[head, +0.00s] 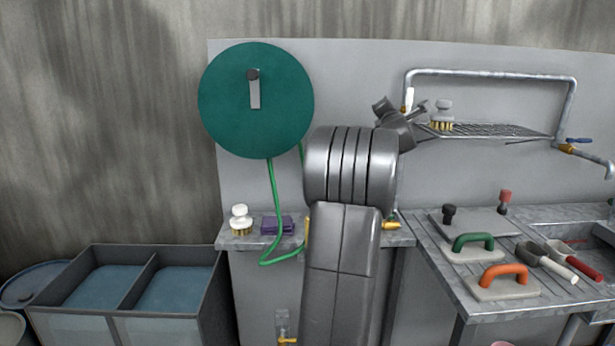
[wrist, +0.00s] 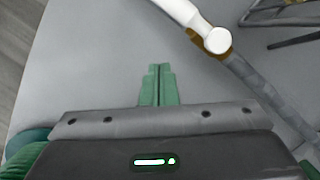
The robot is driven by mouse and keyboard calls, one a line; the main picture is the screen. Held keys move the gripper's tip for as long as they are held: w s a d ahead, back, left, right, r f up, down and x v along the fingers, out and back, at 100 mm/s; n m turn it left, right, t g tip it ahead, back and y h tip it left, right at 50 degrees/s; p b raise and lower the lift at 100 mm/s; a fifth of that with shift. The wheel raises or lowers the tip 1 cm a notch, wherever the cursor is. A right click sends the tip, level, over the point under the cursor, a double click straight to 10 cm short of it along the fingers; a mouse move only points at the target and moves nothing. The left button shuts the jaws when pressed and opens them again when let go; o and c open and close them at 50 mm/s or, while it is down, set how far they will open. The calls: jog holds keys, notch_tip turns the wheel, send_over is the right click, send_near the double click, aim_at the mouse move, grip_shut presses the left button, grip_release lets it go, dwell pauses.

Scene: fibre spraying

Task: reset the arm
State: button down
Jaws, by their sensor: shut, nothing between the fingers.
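My arm rises in front of the wall panel in the head view, and its wrist bends to the right beside the pipe. My gripper shows in the wrist view (wrist: 158,72), with its two green fingers shut together and nothing between them. A white-handled valve (wrist: 204,34) with a brass fitting lies beyond the fingertips, up and to the right, apart from them. In the head view the same white handle (head: 409,98) stands just behind my wrist. My fingertips are hard to make out in the head view.
A green hose reel (head: 225,105) hangs left of my arm, its green hose looping down. A wire rack (head: 500,127) with a brush (head: 442,114) is close on the right. The bench (head: 455,300) holds handled floats and tools. A divided water tank (head: 80,257) stands lower left.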

jog(key=f+n+y+p, duration=0.1)
jog(key=f+n, duration=0.1)
jog(key=n, duration=0.2)
jog(key=f+n+y+p, duration=0.1)
jog(key=n+p, duration=0.1)
jog(key=n, duration=0.2)
jog(key=f+n+t+y+p, duration=0.1)
jog(key=f+n, duration=0.1)
jog(key=n, duration=0.1)
jog(key=shift+d+f+n+y, duration=0.25)
jog(key=shift+f+n+y, duration=0.05)
jog(key=shift+n, duration=0.1)
jog(key=shift+f, duration=0.1)
